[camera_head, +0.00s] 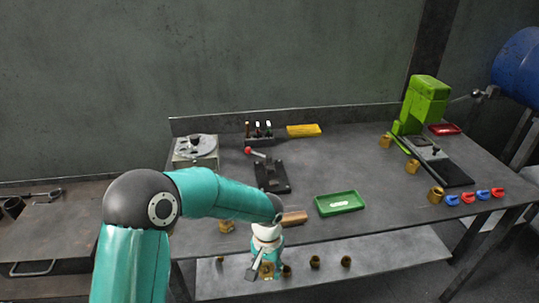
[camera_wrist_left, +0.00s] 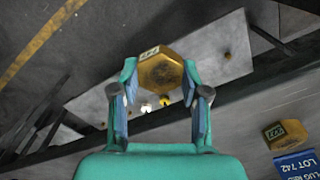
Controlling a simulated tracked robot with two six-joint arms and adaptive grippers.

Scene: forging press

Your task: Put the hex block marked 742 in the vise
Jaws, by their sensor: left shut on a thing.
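My left gripper (camera_head: 266,262) is shut on a brass hex block (camera_wrist_left: 160,72), held in front of the bench's front edge. The block has a pale label on one side, too small to read surely. In the head view the held block (camera_head: 267,271) is partly hidden by the fingers. A green machine (camera_head: 426,103) stands at the right of the bench, with a grey vise-like part (camera_head: 424,146) on its dark base. A black fixture with a red-knobbed lever (camera_head: 271,174) stands mid-bench. I cannot tell surely which is the vise. My right gripper is not in view.
Another labelled hex block (camera_wrist_left: 285,133) sits beside a blue card reading LOT 742 (camera_wrist_left: 297,166). Several brass pieces and red and blue parts stand at right.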

